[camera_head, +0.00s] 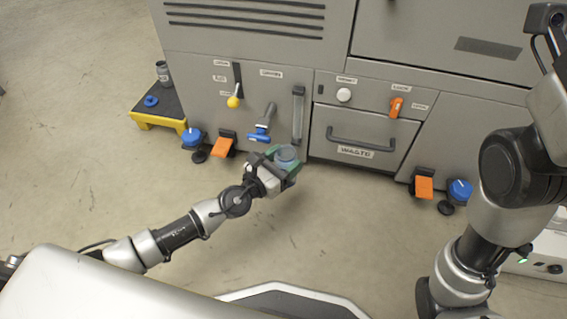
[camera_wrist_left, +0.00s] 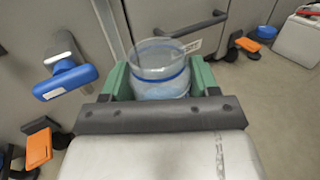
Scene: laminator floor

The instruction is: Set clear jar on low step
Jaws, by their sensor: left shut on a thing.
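The clear jar (camera_head: 286,154) is between the green-padded fingers of my left gripper (camera_head: 284,163), in front of the grey machine. In the left wrist view the jar (camera_wrist_left: 160,65) is see-through with a blue band, about upright, and the left gripper (camera_wrist_left: 162,85) is shut on it. The low step (camera_head: 165,104) has a dark top and yellow edges. It stands on the floor at the left of the machine, apart from the jar. A blue object (camera_head: 151,101) and a grey canister (camera_head: 163,74) are on it. My right arm shows at the right, but its gripper is out of view.
The grey machine (camera_head: 240,115) carries a yellow-knobbed lever (camera_head: 233,101), a blue-handled valve (camera_head: 262,133) and a waste drawer (camera_head: 360,137). Orange pedals (camera_head: 223,146) and blue knobs (camera_head: 192,137) stick out at its foot. The floor at left is clear.

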